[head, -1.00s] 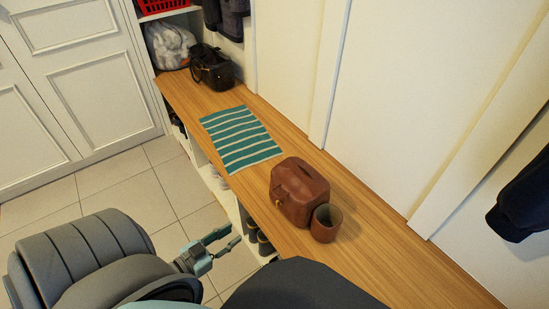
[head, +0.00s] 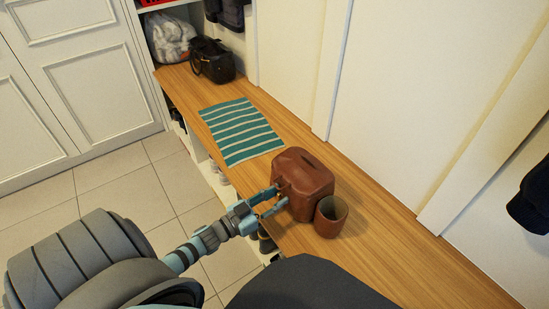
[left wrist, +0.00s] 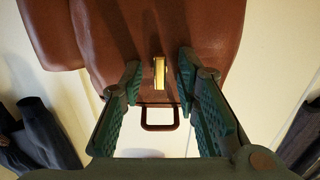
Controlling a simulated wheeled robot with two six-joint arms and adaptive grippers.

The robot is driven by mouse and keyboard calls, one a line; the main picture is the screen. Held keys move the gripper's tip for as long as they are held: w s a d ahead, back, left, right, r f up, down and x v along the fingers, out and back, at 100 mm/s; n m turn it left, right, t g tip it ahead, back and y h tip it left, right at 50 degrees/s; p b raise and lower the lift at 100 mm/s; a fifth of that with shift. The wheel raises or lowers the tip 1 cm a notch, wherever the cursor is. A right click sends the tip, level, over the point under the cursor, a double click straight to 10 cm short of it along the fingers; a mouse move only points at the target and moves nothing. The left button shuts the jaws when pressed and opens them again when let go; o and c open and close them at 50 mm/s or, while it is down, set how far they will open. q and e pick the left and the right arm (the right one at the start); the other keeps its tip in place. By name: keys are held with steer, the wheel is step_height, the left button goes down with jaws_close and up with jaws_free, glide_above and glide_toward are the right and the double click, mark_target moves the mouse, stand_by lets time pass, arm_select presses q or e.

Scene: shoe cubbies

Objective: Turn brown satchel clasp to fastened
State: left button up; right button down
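The brown satchel (head: 305,182) stands on the wooden bench. Its gold clasp (left wrist: 159,73) shows in the left wrist view as an upright bar on the satchel's face. My left gripper (head: 279,198) is at the satchel's front side. In the left wrist view its two fingers (left wrist: 158,82) are open, one on each side of the clasp, with a gap to it on both sides. The head view hides the clasp behind the fingers. My right gripper is not in view.
A brown cup (head: 331,216) stands close beside the satchel. A green striped mat (head: 241,131) lies on the bench (head: 375,244) further back. A black bag (head: 212,60) sits at the far end. Shoes stand in cubbies below the bench edge.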

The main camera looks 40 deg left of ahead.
arm_select(q)
jaws_close()
